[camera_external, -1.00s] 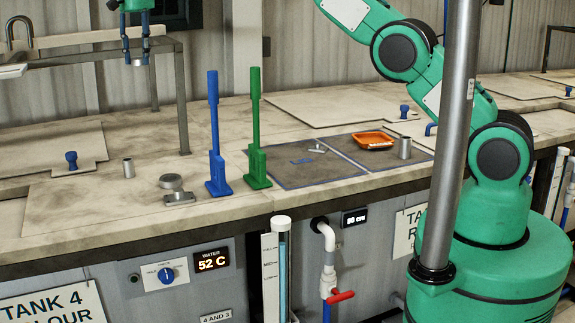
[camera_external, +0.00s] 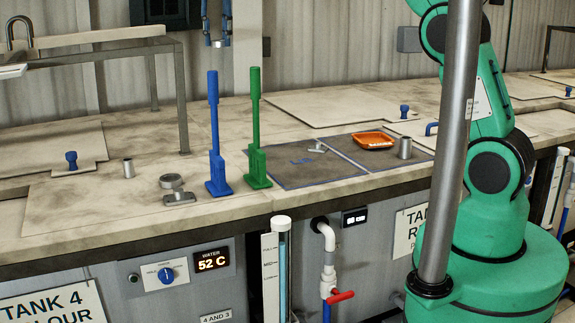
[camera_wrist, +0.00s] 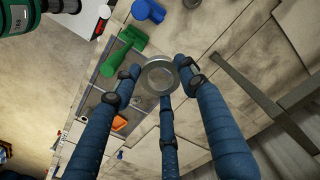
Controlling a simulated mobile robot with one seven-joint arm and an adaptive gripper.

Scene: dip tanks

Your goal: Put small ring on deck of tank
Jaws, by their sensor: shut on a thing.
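The small metal ring (camera_wrist: 146,78) sits between my gripper's blue fingertips in the wrist view. My gripper (camera_external: 217,36) is shut on the ring and holds it in the air above the back of the bench, at the top of the external view. Below it the pale stone-like tank deck (camera_external: 100,205) stretches along the bench. The upright blue lever (camera_external: 216,140) and green lever (camera_external: 255,130) stand on the deck, below my gripper in the picture. The ring looks very small in the external view.
A round metal fitting (camera_external: 171,182) and a short tube (camera_external: 128,168) stand left of the levers. A dark mat (camera_external: 300,175), an orange tray (camera_external: 374,140) and a metal cylinder (camera_external: 405,148) lie to the right. A grey frame (camera_external: 182,100) stands at the back left.

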